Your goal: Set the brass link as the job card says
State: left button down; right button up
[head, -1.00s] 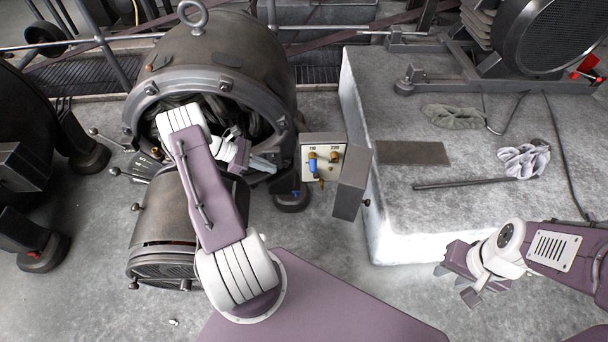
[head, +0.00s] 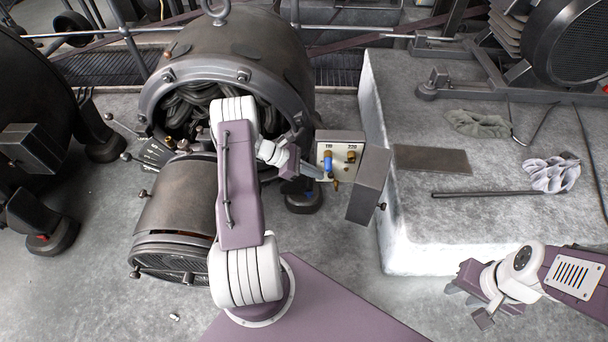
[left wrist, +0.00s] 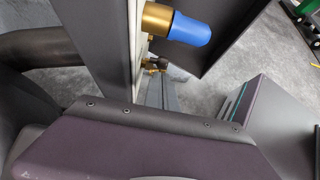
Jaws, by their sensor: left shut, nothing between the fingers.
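A small open terminal box on the dynamo's side has a pale panel (head: 341,171) marked 110 and 220. A blue-capped brass post (head: 328,160) is under the 110 mark and a bare brass knob (head: 351,157) under the 220 mark. A small brass piece (head: 336,185), perhaps the link's end, shows lower down. In the left wrist view the blue cap (left wrist: 188,29) is close, with a small brass part (left wrist: 156,64) beyond. My left gripper (head: 321,173) is shut and empty at the panel's left edge; contact is unclear. My right gripper (head: 464,298) is away from the box. No job card is readable.
The box's grey door (head: 368,186) stands open on the right. The dynamo (head: 235,75) is behind my left arm. A pale plinth (head: 430,225) holds a dark plate (head: 431,160), a rod (head: 486,193) and cloths (head: 478,123).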

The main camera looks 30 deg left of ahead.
aim_at(330, 174)
pick_arm(q)
jog(key=shift+w+d+r, duration=0.1)
jog(key=shift+w+d, duration=0.05)
jog(key=shift+d, duration=0.15)
jog(key=r+p, duration=0.1)
jog(key=p, duration=0.1)
jog(key=d+y+p, duration=0.1)
jog(key=p, duration=0.1)
jog(key=shift+w+r+g, duration=0.3)
jog(key=shift+r+g, duration=0.05)
jog(key=shift+g, duration=0.05)
jog(key=shift+w+d+p, duration=0.15)
jog(key=shift+d+p, duration=0.15)
jog(key=shift+p, duration=0.1)
jog(key=shift+w+d, duration=0.1)
jog(key=shift+f, duration=0.15)
